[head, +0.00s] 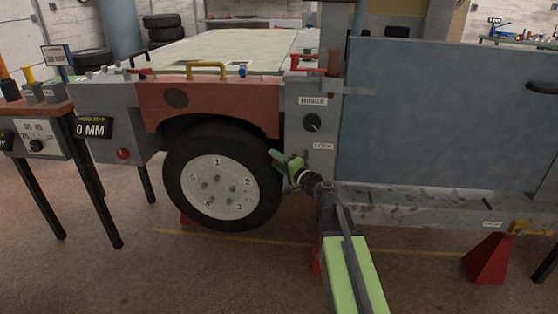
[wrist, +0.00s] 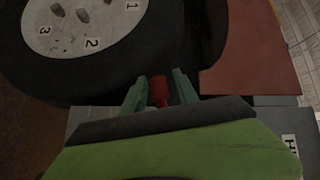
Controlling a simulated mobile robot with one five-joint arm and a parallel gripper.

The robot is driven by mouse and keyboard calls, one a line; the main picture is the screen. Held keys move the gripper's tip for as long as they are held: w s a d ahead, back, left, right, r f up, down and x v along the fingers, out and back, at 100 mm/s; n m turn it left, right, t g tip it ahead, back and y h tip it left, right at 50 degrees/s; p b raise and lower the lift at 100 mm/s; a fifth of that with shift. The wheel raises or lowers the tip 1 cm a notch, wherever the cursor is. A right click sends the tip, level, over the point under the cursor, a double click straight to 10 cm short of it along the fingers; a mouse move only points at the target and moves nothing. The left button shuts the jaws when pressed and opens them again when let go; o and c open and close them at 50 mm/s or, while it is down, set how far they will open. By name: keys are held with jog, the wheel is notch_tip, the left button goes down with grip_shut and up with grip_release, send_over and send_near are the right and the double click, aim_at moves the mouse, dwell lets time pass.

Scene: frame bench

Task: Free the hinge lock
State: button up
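The grey hinge post carries a HINGE label (head: 312,101), a round black knob (head: 312,122) below it and a LOCK label (head: 323,146) lower down. In the head view that piece is hidden at my gripper.
The wheel (head: 220,187) with its numbered hub stands left of my gripper, under a red fender (head: 207,102). A blue-grey door panel (head: 440,115) fills the right. Red stands (head: 487,259) are on the floor.

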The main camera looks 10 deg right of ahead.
jog(key=shift+d, duration=0.2)
grip_shut()
